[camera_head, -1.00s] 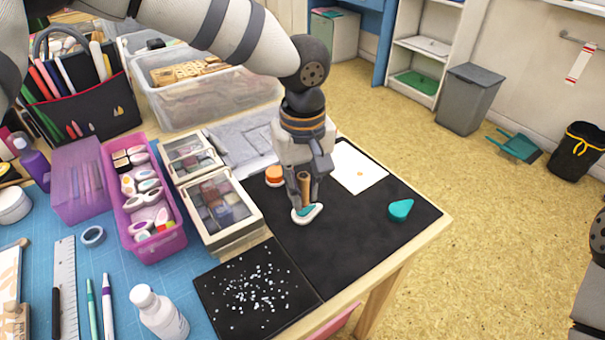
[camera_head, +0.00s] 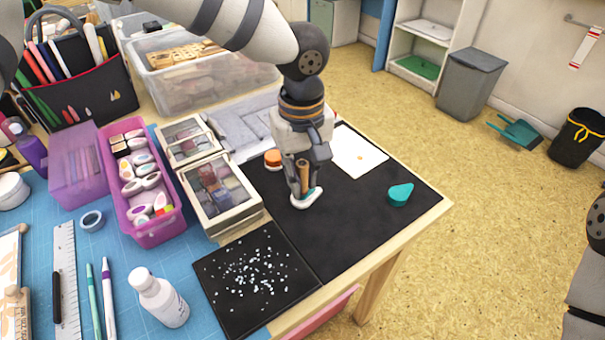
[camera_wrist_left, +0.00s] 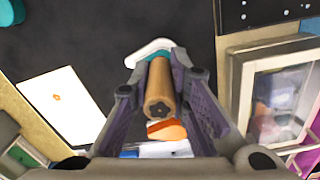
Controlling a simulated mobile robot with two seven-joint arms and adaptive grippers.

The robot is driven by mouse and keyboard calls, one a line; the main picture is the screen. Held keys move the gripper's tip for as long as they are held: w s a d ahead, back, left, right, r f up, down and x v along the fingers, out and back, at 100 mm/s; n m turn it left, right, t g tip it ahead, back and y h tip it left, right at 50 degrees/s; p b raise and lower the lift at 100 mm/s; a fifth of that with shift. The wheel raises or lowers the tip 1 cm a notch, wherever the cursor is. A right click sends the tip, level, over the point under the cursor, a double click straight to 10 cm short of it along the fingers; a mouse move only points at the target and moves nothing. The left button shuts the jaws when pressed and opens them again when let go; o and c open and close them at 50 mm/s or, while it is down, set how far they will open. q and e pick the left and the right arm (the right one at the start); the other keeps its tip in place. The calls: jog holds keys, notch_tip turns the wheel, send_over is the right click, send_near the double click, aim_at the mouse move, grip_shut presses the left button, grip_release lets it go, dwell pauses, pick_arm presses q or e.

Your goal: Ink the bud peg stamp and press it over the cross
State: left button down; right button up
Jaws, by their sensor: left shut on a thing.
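My left gripper (camera_head: 303,188) is shut on a wooden peg stamp (camera_head: 304,174), held about upright. In the left wrist view its top end (camera_wrist_left: 160,108) bears a dark flower-like mark. Its lower end is at the teal inkpad in a white case (camera_head: 300,204); whether it touches the pad is hidden. The case also shows behind the peg in the left wrist view (camera_wrist_left: 148,50). A white paper (camera_head: 345,143) with a small orange mark (camera_head: 360,157) lies beyond it to the right. My right gripper is not in view.
A teal drop-shaped lid (camera_head: 400,194) lies right on the black mat (camera_head: 345,225). An orange-topped round pad (camera_head: 272,159) stands close behind the gripper. Clear-lidded boxes (camera_head: 225,222) stand left. A speckled black sheet (camera_head: 215,300) lies in front. The mat between inkpad and lid is clear.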

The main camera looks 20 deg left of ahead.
aim_at(302, 163)
pick_arm(q)
jog(key=shift+f, duration=0.5)
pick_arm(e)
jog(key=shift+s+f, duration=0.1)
pick_arm(q)
jog(key=shift+s+f, duration=0.1)
jog(key=shift+f, duration=0.05)
dwell(1.1)
jog(key=shift+r, duration=0.7)
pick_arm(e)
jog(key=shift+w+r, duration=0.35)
pick_arm(q)
jog(key=shift+r+p, duration=0.85)
jog(key=shift+r, duration=1.95)
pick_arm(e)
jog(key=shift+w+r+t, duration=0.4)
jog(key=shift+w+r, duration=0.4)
